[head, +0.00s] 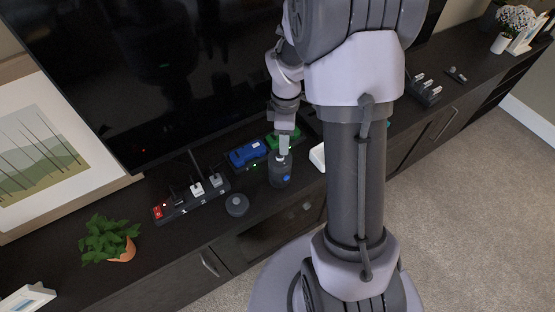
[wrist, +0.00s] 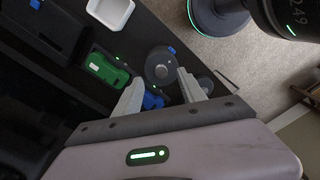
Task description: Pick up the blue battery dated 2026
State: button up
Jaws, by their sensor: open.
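A blue battery (head: 248,153) sits in a dark charger base on the black cabinet top, below the TV. In the wrist view the blue battery (wrist: 153,101) shows only in part, behind my fingers and gripper body. No date on it can be read. A green battery (head: 287,137) sits in a like base to its right; it also shows in the wrist view (wrist: 107,70). My gripper (head: 284,146) is above the cabinet top, near the green battery and a dark round device. In the wrist view my gripper (wrist: 162,88) is open, with nothing held between its fingers.
The dark round device (head: 280,173) with a blue patch stands close in front of the batteries. A grey puck (head: 237,205) and a power strip (head: 188,207) with plugs lie left. A white tray (head: 318,157) lies right. The TV (head: 150,70) stands close behind.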

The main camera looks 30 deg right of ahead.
aim_at(280, 159)
jog(key=f+b, duration=0.1)
jog(key=f, duration=0.1)
jog(key=f+b, duration=0.1)
jog(key=f, duration=0.1)
jog(key=a+f+b, duration=0.1)
jog(key=f, duration=0.1)
jog(key=shift+w+f, duration=0.35)
jog(key=shift+d+r, duration=0.1)
jog(key=shift+r, duration=0.05)
jog(key=shift+c, duration=0.7)
grip_shut()
